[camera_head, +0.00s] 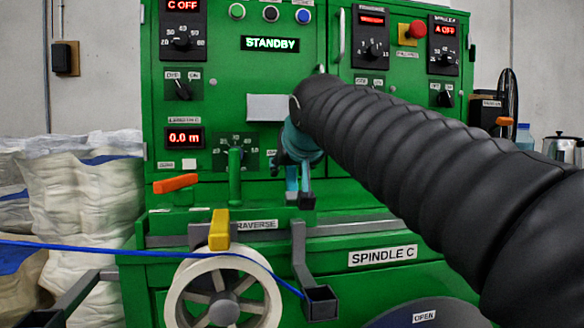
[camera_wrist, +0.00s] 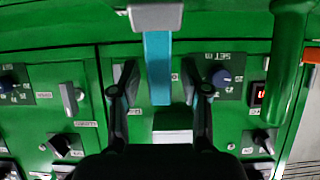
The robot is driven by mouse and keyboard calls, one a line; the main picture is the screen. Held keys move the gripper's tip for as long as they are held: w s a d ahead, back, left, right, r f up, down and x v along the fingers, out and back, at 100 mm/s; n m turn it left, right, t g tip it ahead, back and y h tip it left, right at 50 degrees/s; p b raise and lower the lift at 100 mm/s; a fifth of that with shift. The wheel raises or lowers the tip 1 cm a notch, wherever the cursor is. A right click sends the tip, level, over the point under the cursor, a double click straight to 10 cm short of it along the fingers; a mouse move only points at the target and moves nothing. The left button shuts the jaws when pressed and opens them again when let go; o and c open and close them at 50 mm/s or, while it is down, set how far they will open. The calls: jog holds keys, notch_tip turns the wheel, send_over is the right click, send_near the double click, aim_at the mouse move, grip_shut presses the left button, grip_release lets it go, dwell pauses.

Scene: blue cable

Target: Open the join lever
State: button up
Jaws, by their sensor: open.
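A blue lever with a grey end (camera_wrist: 158,62) sticks out from the green machine panel in the wrist view and appears to be the join lever. In the head view its lower part seems to show below my wrist (camera_head: 306,201), largely covered by my arm. My gripper (camera_wrist: 163,90) is open, with one black finger on each side of the blue stem. I cannot tell whether either finger touches it. In the head view my gripper (camera_head: 287,158) is small and partly hidden by my arm.
A green upright handle (camera_head: 235,176) stands left of the lever, with an orange handle (camera_head: 175,183) farther left. A yellow handle (camera_head: 219,230) sits above a white reel (camera_head: 224,292). A blue cable (camera_head: 130,252) crosses the front. Panel knobs and switches surround my gripper.

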jog(key=v, duration=1.2)
